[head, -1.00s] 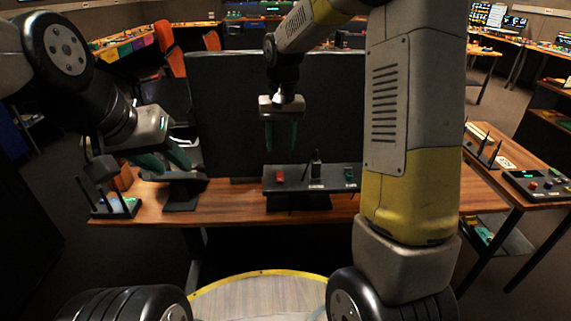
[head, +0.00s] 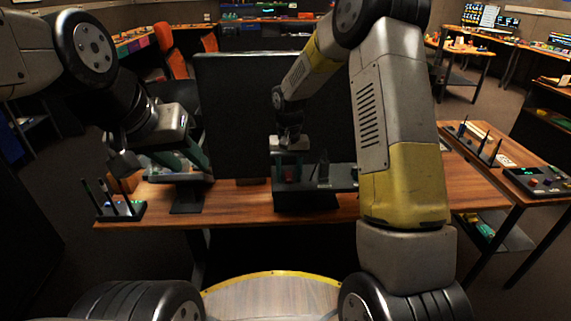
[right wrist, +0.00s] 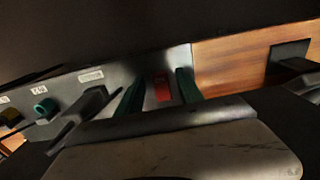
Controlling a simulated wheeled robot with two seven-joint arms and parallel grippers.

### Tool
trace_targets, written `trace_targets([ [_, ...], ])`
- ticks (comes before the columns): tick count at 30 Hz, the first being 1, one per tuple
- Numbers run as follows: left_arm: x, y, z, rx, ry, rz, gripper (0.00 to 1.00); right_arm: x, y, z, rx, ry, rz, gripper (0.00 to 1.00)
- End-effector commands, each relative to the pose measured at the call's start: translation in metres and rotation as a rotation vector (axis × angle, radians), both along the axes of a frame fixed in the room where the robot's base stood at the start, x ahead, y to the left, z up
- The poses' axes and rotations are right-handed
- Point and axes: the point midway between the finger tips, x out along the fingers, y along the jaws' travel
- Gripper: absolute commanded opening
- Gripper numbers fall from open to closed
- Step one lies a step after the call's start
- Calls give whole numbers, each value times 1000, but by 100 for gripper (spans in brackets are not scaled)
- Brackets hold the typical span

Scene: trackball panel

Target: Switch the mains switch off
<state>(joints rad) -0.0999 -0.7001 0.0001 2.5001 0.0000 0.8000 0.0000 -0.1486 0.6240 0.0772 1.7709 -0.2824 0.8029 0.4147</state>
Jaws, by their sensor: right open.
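A red switch (right wrist: 162,86) sits at one end of the dark panel (right wrist: 115,84) on the desk. It also shows in the head view (head: 291,175), partly hidden by my right gripper. My right gripper (head: 288,172) is open and points down at it. In the right wrist view its green fingers (right wrist: 160,95) stand one on each side of the red switch; whether they touch it I cannot tell. My left gripper (head: 182,158) hangs over the left part of the desk, empty, its green fingers apart.
A black upright lever (right wrist: 82,113) and a teal ring-shaped control (right wrist: 43,108) stand beside the red switch on the panel. A large dark screen (head: 235,100) rises behind it. A black stand with upright rods (head: 120,208) is at the desk's left end.

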Motion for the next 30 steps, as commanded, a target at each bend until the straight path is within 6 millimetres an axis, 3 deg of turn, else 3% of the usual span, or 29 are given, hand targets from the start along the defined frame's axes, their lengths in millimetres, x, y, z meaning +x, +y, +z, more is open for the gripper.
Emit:
trace_targets([
  [5, 0, 0, 0, 0, 0, 0, 36, 0, 0, 0, 0, 0, 0, 44],
  [12, 0, 0, 0, 0, 0, 0, 36, 0, 0, 0, 0, 0, 0, 0],
  [30, 0, 0, 0, 0, 0, 0, 36, 4, 0, 2, 0, 124, 0, 0],
])
